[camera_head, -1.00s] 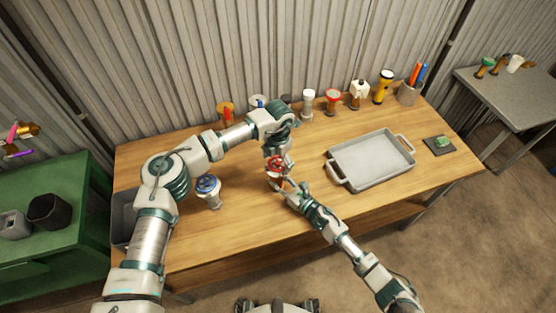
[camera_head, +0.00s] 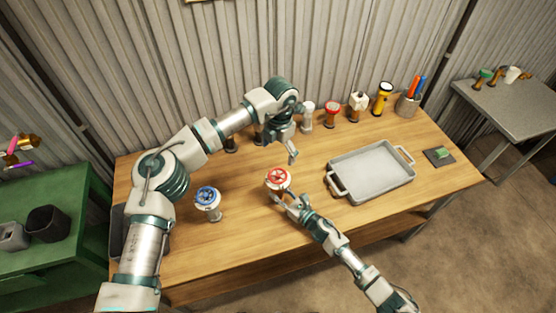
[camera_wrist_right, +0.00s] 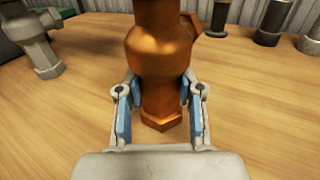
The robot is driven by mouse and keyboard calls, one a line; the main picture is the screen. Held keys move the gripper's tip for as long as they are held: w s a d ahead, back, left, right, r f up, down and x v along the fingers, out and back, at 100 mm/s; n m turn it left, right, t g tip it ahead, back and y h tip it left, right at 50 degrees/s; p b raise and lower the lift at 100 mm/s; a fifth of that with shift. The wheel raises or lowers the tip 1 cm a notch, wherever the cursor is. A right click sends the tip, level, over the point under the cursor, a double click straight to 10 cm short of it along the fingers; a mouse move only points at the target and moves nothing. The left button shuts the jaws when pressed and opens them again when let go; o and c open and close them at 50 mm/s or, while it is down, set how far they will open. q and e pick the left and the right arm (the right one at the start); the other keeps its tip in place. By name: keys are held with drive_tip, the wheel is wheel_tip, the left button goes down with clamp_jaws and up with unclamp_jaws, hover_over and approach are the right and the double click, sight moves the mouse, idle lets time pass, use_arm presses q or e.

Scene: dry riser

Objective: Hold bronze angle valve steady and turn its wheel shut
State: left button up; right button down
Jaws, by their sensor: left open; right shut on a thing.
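The bronze angle valve stands upright on the wooden table; its red wheel (camera_head: 278,180) faces up in the head view and hides most of the body. In the right wrist view the bronze body (camera_wrist_right: 158,65) fills the middle, with a hexagonal foot at the bottom. My right gripper (camera_head: 284,198) is shut on the valve body below the wheel; its blue pads (camera_wrist_right: 160,95) press on both sides in the wrist view. My left gripper (camera_head: 291,150) is open and empty, pointing down, above and beyond the red wheel and apart from it.
A pale valve with a blue wheel (camera_head: 208,198) stands to the left. A grey tray (camera_head: 340,189) lies to the right. Along the back stand a red-topped valve (camera_head: 331,113), a yellow flashlight (camera_head: 382,97) and a pen cup (camera_head: 408,105). The table front is mostly clear.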

use_arm(q)
drive_tip(key=shift+r, duration=0.35)
use_arm(e)
drive_tip(key=c, duration=0.7)
unclamp_jaws()
drive_tip(key=shift+o, duration=0.2)
drive_tip(key=shift+s+d, duration=0.1)
